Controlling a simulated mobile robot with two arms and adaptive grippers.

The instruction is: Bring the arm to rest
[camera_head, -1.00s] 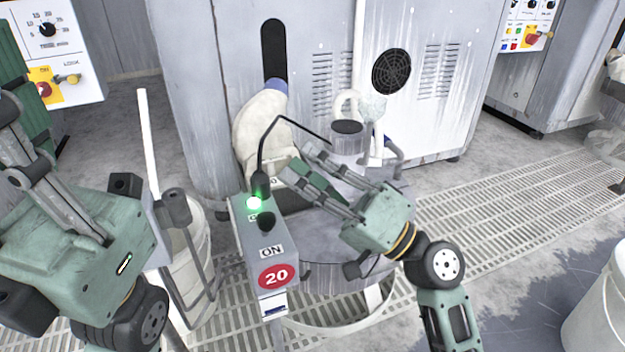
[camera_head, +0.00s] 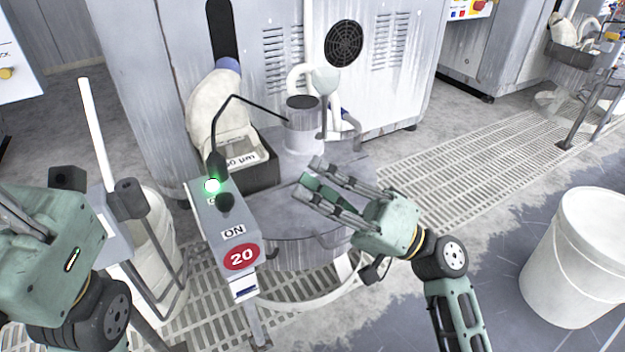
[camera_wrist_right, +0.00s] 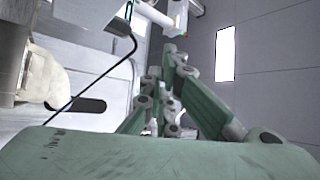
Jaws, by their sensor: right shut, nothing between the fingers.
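My right gripper (camera_head: 309,186) is over the round grey platen (camera_head: 290,222) in the head view, its fingers pointing left towards the control box. It is shut and holds nothing. In the right wrist view its green and grey finger links (camera_wrist_right: 165,100) come together in the middle. My left gripper body (camera_head: 45,262) shows at the left edge of the head view. Its fingers run out of the picture, so their state is hidden.
A grey control box (camera_head: 222,230) with a green light, black knob and red 20 label stands left of the platen. A bent black lamp arm (camera_head: 238,98) rises above it. A white bucket (camera_head: 575,260) stands at right. The grated floor (camera_head: 480,165) between is clear.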

